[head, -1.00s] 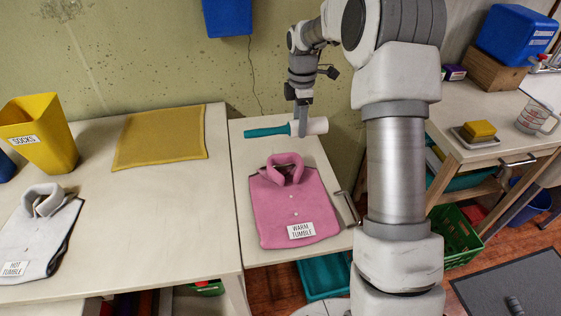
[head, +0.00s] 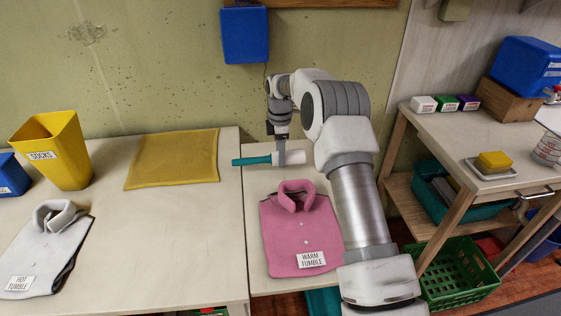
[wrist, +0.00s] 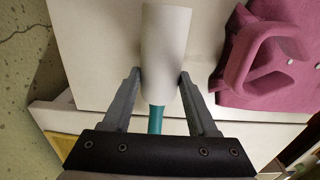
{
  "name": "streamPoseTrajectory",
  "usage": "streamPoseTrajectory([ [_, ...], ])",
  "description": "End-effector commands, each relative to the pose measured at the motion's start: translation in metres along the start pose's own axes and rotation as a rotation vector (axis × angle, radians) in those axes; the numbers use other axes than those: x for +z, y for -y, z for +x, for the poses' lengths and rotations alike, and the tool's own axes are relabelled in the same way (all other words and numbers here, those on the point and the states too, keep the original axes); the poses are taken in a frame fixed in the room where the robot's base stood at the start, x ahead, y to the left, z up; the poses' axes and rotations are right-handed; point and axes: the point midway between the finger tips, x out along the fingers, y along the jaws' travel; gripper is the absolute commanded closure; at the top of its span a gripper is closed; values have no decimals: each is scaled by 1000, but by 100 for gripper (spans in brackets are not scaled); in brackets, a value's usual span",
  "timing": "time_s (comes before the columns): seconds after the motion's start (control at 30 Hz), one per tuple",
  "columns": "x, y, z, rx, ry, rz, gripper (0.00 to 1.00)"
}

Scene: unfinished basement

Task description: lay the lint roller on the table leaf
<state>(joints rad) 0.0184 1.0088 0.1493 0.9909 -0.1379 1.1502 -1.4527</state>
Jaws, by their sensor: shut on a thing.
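The lint roller has a white roll (head: 290,157) and a teal handle (head: 251,161); the roll (wrist: 165,45) also shows in the wrist view. My gripper (head: 281,161) is shut on the lint roller, with one finger on each side of the roll near the handle in the wrist view. The roller lies level across the back of the pale table leaf (head: 258,205), behind the pink shirt. Its handle end points left and overlaps the seam with the larger table. I cannot tell whether the roller touches the leaf.
A folded pink shirt (head: 301,235) with a "warm tumble" card covers much of the leaf's front. The larger table (head: 170,240) at left holds a yellow cloth (head: 172,158), a yellow socks bin (head: 55,150) and a grey shirt (head: 45,245). The wall stands close behind.

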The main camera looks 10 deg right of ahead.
Motion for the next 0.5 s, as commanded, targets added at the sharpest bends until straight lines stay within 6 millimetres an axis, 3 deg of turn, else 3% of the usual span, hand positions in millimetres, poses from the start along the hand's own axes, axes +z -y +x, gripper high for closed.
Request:
streamPoseTrajectory([
  [0.2, 0, 1, 31, -2, 1, 0, 99],
  [0.5, 0, 0, 32, 0, 0, 0, 99],
])
